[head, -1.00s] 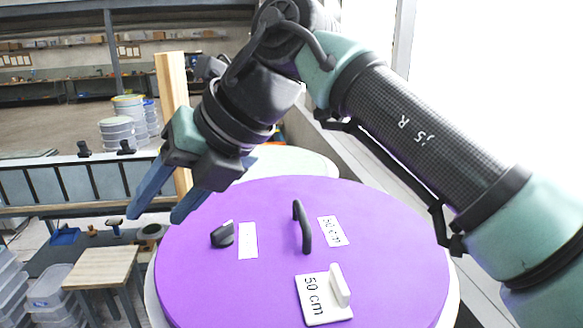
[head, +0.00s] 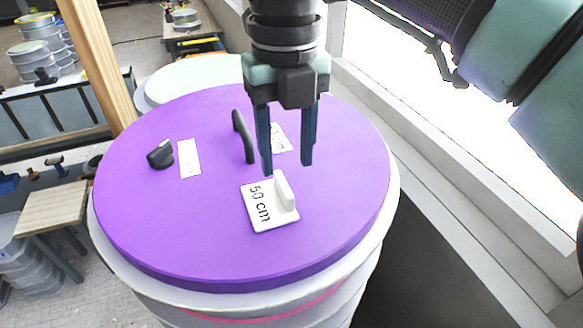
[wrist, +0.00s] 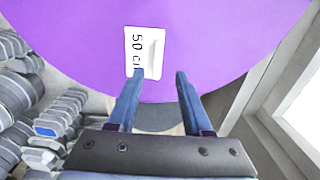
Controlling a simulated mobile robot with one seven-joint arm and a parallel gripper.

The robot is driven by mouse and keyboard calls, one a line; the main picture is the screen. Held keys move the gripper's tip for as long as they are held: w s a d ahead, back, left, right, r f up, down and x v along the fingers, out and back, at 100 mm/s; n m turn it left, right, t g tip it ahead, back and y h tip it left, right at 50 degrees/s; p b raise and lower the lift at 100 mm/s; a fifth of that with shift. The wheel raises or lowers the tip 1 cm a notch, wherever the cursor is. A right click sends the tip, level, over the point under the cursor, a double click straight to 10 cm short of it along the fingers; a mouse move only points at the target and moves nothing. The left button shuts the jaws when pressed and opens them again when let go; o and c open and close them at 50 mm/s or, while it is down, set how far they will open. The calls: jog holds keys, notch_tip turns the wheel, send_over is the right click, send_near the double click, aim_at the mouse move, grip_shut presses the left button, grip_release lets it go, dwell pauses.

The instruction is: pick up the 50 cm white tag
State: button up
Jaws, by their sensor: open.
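The white 50 cm tag (head: 262,212) lies flat on the purple round lid (head: 140,222), near its front middle, with a raised white grip on its right side. My gripper (head: 288,168) is open and empty, fingers pointing down, above and just behind the tag in the head view. In the wrist view the tag (wrist: 144,48) lies ahead of the fingertips, nearer the left finger, whose tip appears close to its lower edge. My gripper (wrist: 157,74) shows a wide gap there. I cannot tell the exact height of the fingertips above the lid.
A black handle (head: 243,138) stands up on the lid behind the tag, left of my fingers. A window ledge (head: 450,190) runs along the right. The lid's front left is clear.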

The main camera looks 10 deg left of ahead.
aim_at(283, 183)
jog(key=f+b, duration=0.2)
jog(key=f, duration=0.1)
jog(key=f+b, duration=0.1)
jog(key=f, duration=0.1)
jog(key=shift+a+f+b, duration=0.1)
jog(key=shift+a+b, duration=0.2)
jog(key=shift+b, duration=0.05)
grip_shut()
